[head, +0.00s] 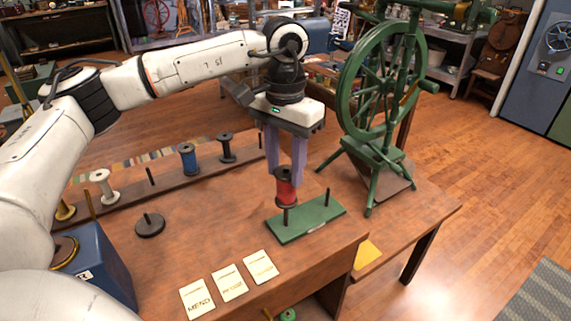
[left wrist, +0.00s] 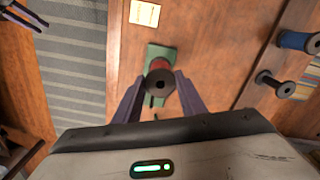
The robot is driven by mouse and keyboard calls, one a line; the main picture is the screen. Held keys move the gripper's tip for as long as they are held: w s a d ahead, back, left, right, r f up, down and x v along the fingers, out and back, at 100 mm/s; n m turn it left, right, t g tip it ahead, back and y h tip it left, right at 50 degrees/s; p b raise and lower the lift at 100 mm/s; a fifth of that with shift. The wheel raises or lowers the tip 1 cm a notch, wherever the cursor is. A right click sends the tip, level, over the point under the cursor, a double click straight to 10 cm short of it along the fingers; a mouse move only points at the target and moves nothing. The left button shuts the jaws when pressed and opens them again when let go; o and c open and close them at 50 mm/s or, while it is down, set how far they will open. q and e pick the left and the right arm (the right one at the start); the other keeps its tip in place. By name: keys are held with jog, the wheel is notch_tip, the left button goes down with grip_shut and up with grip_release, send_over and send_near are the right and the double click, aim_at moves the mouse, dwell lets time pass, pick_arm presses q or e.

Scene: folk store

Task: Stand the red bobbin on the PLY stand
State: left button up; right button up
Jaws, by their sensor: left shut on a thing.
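The red bobbin (head: 286,188) is upright between the purple fingers of my left gripper (head: 286,172), which is shut on it. The bobbin is over the left part of the green two-peg stand (head: 302,223), in line with its left peg, whose lower part shows beneath. I cannot tell whether the peg is inside the bobbin. The right peg is bare. The stand's label is too small to read. The left wrist view shows the bobbin (left wrist: 160,78) from above with the stand (left wrist: 158,52) under it. Part of my right gripper (left wrist: 24,13) shows at that view's top left corner.
A green spinning wheel (head: 380,95) stands behind and right of the stand. A rack (head: 135,185) with blue, black and white spools runs behind. Cards (head: 229,283) lie in front, a blue box (head: 98,272) and a black-based peg (head: 150,224) to the left.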

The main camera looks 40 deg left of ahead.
aim_at(286, 190)
pick_arm(q)
jog(key=shift+f, duration=0.15)
dwell(0.4)
